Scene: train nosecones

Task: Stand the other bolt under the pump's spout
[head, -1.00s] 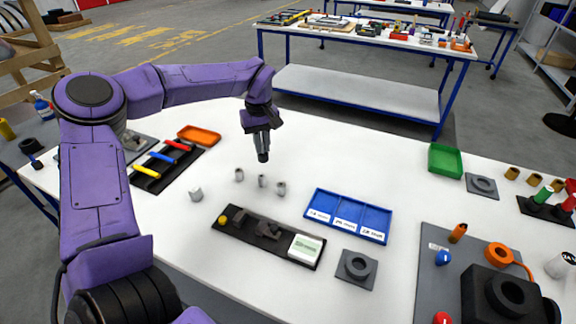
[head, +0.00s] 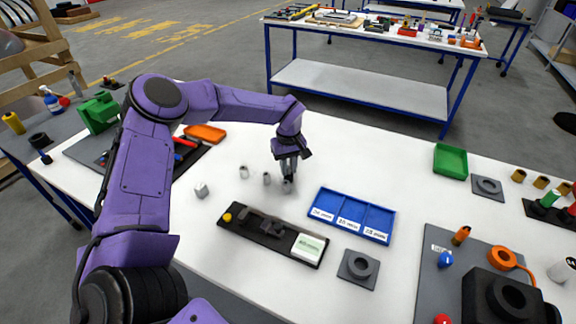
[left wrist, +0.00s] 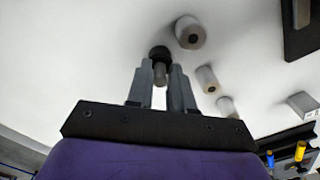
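My left gripper (head: 288,178) is low over the white table, at the right end of a row of small grey cylinders. In the left wrist view its fingers (left wrist: 161,82) close around the grey shaft of a bolt (left wrist: 159,53), whose dark round end points away from me. The cylinders with holes show beside it: a near one (left wrist: 190,32), a middle one (left wrist: 207,79) and a far one (left wrist: 228,106). I cannot clearly pick out the pump or its spout. My right gripper is out of view.
A black tray (head: 243,228) and a blue three-compartment tray (head: 350,216) lie in front of the gripper. A green device (head: 98,112) stands at the left, and a grey mat with a black block (head: 490,305) at the right. The table's back middle is clear.

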